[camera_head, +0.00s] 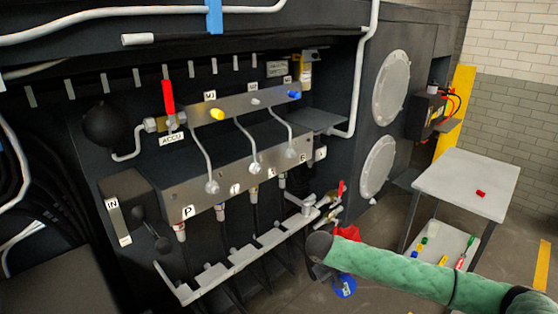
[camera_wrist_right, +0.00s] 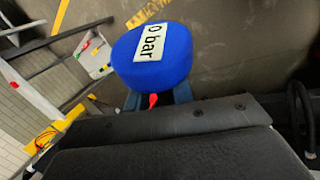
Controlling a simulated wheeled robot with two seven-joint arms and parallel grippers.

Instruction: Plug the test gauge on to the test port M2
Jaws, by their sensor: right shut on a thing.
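The test gauge is a blue round body (camera_wrist_right: 152,57) with a white "0 bar" label. It fills the upper middle of the wrist view and shows small below my right arm in the head view (camera_head: 344,287). My right gripper (camera_wrist_right: 157,97) is shut on the gauge; its fingers are mostly hidden by it. A small red tip shows between them. Test port M2 (camera_head: 255,101) is the bare grey middle port on the angled metal bracket (camera_head: 238,106), between a yellow-capped port (camera_head: 217,114) and a blue-capped port (camera_head: 295,95). The gauge is well below and right of it. My left gripper is out of view.
A red-handled valve (camera_head: 168,98) stands left of the bracket. The valve block (camera_head: 195,187) with hoses lies below. A red part (camera_head: 347,233) shows beside my right arm. A white cart (camera_head: 462,178) stands at right with open floor around it.

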